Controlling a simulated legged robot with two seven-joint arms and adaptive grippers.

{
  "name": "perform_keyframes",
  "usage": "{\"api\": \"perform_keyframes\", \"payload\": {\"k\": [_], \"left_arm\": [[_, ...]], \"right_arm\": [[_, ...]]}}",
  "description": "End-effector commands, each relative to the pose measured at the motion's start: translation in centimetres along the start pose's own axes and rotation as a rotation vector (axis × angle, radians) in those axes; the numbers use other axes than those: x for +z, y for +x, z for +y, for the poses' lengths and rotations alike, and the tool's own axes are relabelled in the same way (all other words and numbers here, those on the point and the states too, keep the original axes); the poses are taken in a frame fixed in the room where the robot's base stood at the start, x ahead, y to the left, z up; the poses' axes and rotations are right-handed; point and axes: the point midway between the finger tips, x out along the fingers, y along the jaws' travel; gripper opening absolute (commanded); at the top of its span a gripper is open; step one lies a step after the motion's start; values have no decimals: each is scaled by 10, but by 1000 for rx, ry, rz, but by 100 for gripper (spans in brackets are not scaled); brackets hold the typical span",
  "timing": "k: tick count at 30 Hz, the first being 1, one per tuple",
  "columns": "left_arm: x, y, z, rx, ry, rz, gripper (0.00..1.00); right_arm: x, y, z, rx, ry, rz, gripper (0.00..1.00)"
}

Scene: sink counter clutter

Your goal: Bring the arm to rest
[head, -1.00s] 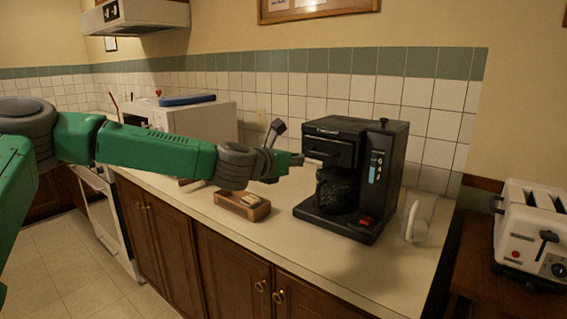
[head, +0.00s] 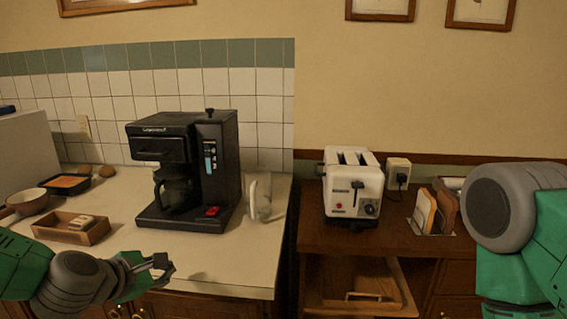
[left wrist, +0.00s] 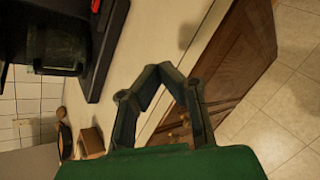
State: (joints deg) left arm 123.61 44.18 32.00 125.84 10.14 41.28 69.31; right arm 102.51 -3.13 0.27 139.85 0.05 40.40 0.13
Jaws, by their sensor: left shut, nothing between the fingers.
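My left gripper (head: 166,267) is in the lower left of the head view, in front of the counter edge and lower cabinets. In the left wrist view its fingers (left wrist: 162,74) come together at the tips with nothing between them. The left forearm is green with grey joints and comes in from the left edge. My right arm (head: 520,220) shows at the right edge as a grey joint and green links; its gripper is out of the picture.
A black coffee maker (head: 185,165) stands on the pale counter (head: 120,200). Beside it are a clear jug (head: 262,196), a wooden tray (head: 70,230) and bowls. A white toaster (head: 353,190) and a bread holder (head: 435,212) sit on the lower brown cabinet near my right arm.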

Motion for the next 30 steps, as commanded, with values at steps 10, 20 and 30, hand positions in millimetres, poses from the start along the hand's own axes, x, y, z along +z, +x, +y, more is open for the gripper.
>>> {"api": "perform_keyframes", "payload": {"k": [10,20,30], "left_arm": [[-127,-30,-240,-568,1064,40,0],[-230,-121,-331,-1039,1857,-224,0],[-239,-132,-334,-1090,1944,-276,0]], "right_arm": [[1,13,0,0,0,0,40],[1,20,0,0,0,0,40],[1,20,0,0,0,0,40]]}}
